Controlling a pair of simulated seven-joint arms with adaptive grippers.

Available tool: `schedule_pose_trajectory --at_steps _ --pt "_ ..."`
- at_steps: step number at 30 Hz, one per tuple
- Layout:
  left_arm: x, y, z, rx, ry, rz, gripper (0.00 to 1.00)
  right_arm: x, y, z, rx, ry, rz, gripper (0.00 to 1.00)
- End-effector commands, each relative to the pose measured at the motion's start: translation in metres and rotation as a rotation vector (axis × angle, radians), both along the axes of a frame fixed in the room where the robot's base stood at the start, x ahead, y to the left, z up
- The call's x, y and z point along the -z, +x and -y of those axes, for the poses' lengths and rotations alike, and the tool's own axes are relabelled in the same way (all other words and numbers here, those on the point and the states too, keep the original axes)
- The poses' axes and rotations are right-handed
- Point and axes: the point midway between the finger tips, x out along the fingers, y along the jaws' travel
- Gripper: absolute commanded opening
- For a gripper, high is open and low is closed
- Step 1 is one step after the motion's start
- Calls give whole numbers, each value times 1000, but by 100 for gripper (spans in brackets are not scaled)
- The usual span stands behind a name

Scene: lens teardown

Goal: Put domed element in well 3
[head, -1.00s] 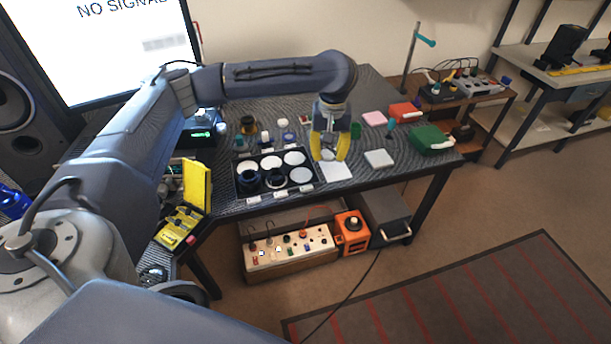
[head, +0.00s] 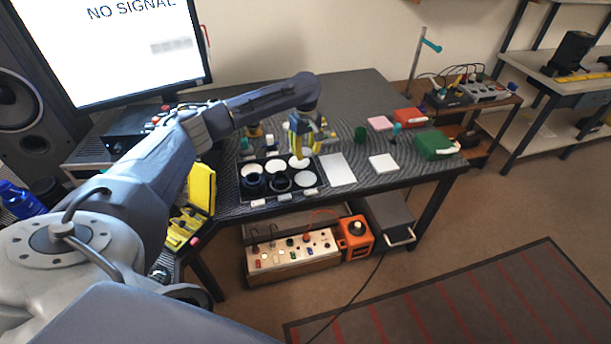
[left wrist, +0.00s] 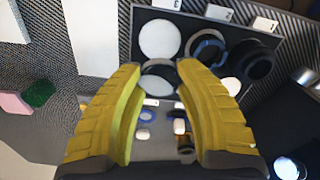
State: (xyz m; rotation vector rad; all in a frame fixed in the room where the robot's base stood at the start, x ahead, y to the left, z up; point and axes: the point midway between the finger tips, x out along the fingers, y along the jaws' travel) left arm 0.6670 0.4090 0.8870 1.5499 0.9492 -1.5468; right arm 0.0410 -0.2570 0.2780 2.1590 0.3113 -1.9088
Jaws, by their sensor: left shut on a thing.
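My left gripper (head: 301,157), with yellow fingers, is over the back right well of the black tray (head: 240,184). In the left wrist view the gripper (left wrist: 160,82) is shut on a pale, clear round piece, which appears to be the domed element (left wrist: 160,76). The piece is between the fingertips; its exact height above the tray is hard to tell. Well 3 (left wrist: 160,40), beside the label 3, shows a bare white disc. It also shows at the tray's front right in the head view (head: 305,179). My right gripper is not in view.
Dark rings stand in the front middle well (head: 280,182) and front left well (head: 254,183). A white sheet (head: 338,169) and a white pad (head: 383,163) lie right of the tray. An open yellow case (head: 201,188) stands at left. Small parts stand behind the tray.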

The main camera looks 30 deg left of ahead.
Motion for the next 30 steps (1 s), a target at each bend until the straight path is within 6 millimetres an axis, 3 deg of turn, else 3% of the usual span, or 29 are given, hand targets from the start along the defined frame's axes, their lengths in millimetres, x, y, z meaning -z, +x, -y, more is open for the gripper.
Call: schedule_pose_trajectory --at_steps 3,9,22,30 --pt "27 -1 0 0 0 -4 6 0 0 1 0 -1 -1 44" --pt "60 -1 0 1 0 -1 6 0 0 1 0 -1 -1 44" --pt "84 0 0 0 -1 0 6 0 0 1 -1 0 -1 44" --pt "116 -1 0 0 0 -1 6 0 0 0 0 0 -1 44"
